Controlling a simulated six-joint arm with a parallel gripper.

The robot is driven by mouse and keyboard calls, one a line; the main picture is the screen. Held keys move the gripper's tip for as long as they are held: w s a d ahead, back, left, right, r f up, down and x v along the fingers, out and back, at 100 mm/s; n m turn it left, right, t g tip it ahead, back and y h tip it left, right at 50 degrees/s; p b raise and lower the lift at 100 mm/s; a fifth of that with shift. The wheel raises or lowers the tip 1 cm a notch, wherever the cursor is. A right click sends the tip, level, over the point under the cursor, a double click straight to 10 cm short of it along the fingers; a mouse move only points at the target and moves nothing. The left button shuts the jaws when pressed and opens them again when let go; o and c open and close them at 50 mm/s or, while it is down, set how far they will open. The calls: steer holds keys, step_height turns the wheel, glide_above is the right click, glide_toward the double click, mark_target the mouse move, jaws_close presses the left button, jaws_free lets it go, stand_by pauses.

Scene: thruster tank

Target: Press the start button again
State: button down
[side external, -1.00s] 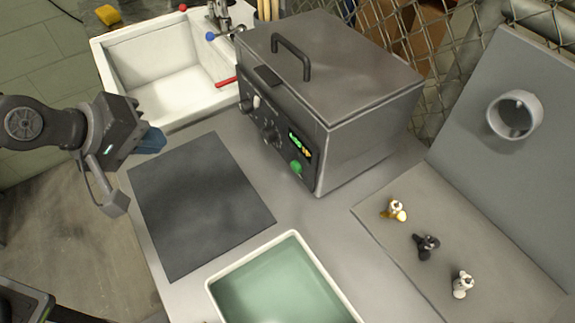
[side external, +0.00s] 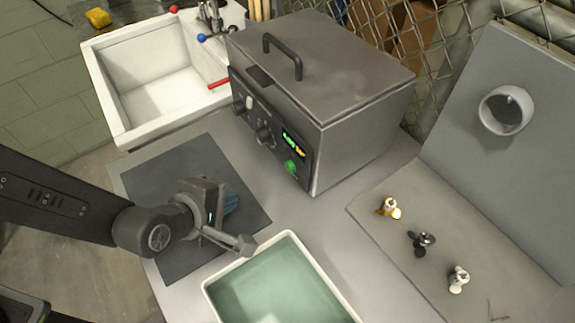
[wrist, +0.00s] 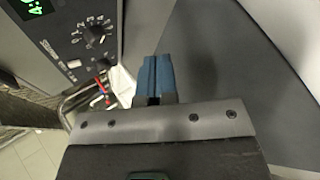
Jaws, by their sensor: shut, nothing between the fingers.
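The start button appears to be the round green button (side external: 291,167) at the lower right of the front panel of the grey metal tank (side external: 345,115), just below its lit display (side external: 293,142). My gripper (side external: 231,203) is over the dark mat, to the left of and lower in the picture than the button, clearly apart from it. Its blue fingers (wrist: 155,76) are shut together and empty in the wrist view. That view shows part of the panel with a black knob (wrist: 97,34) and the display's edge (wrist: 29,7). The green button is not seen there.
The dark mat (side external: 150,180) lies in front of the tank. A white tray of greenish liquid (side external: 280,285) stands close to my gripper at the lower right. A white sink (side external: 120,135) is at the back left. Several small propellers, one yellow (side external: 388,207), lie at the right.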

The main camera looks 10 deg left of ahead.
steer(key=shift+w, duration=0.1)
steer(key=shift+w+d, duration=3.05)
steer(key=shift+d, duration=0.05)
steer(key=shift+w+d, duration=0.1)
steer(key=shift+w+d, duration=0.2)
steer(key=shift+w+d, duration=0.35)
stand_by(0.6)
steer(key=shift+s+a, duration=0.65)
stand_by(0.4)
steer(key=shift+s+a, duration=1.8)
